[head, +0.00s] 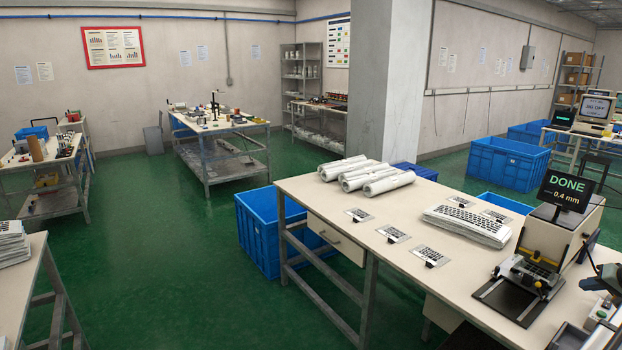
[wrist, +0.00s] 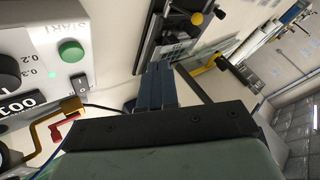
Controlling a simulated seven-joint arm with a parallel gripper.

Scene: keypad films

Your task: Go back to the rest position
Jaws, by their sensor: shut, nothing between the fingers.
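My gripper (wrist: 158,74) shows in the wrist view with its two dark blue fingers together and nothing between them. It points toward the bench machine with a dark plate (wrist: 172,40), apart from the green START button (wrist: 70,50) on the white control box at left. In the head view the machine (head: 530,278) stands at the right end of the bench, a keypad film on its bed. Its screen (head: 567,193) reads DONE, 0.4 mm. A dark part at the right edge of the head view may be my arm; the fingers cannot be made out there.
The bench (head: 330,205) carries several keypad films (head: 392,233), a film stack (head: 466,225) and white rolls (head: 365,177). In the wrist view a yellow-and-red handle (wrist: 45,130) and cables lie near the control box (wrist: 30,50). A blue crate (head: 260,235) stands beside the bench.

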